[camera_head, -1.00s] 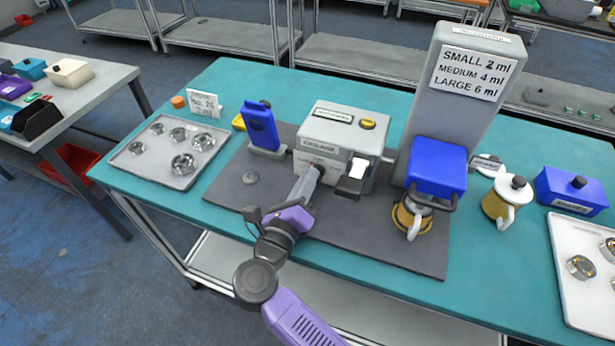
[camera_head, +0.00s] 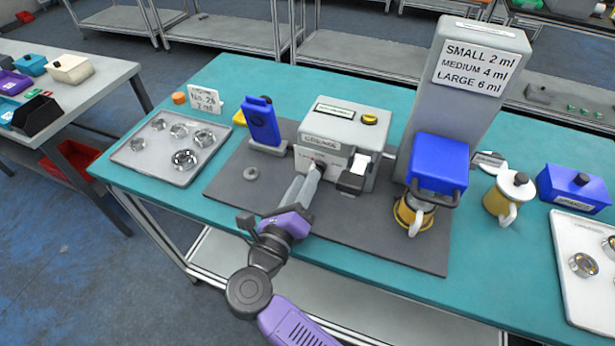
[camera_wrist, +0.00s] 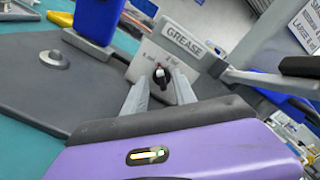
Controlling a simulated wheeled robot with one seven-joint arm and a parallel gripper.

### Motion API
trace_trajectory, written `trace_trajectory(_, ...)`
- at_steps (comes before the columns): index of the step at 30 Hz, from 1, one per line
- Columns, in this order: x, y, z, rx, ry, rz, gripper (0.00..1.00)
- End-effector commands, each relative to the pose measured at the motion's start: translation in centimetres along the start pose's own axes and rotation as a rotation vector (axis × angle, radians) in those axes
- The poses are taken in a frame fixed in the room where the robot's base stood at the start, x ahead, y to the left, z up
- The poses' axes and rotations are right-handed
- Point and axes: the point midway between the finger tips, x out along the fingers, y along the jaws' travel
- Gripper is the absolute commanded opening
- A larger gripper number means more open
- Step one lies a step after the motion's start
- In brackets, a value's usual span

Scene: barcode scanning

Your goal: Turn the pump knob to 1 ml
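The grease pump (camera_head: 340,140) is a light grey box marked GREASE on the dark mat. Its small dark knob (camera_wrist: 161,78) sits on the white front plate, between two printed ml labels too blurred to read surely. The knob's exact setting is hard to tell. My gripper (camera_head: 310,180) is in front of the plate. In the wrist view the fingers of my gripper (camera_wrist: 160,86) are apart, one on each side of the knob, with a visible gap. They hold nothing; whether the tips reach past the knob is unclear.
A blue-headed machine (camera_head: 438,165) with a yellow pot (camera_head: 414,213) under it stands right of the pump. A blue upright holder (camera_head: 263,124) stands left of it. A small grey disc (camera_head: 251,173) lies on the mat (camera_head: 390,250), whose front part is mostly clear.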

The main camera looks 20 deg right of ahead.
Motion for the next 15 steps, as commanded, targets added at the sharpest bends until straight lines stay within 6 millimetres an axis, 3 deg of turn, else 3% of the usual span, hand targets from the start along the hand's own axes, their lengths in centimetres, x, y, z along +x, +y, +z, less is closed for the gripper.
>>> trace_trajectory(7, -4.0, 0.2, -0.1, 0.0, -0.002, 0.001, 0.33)
trace_trajectory(15, -5.6, 0.0, 0.0, 0.0, -0.001, 0.0, 0.33)
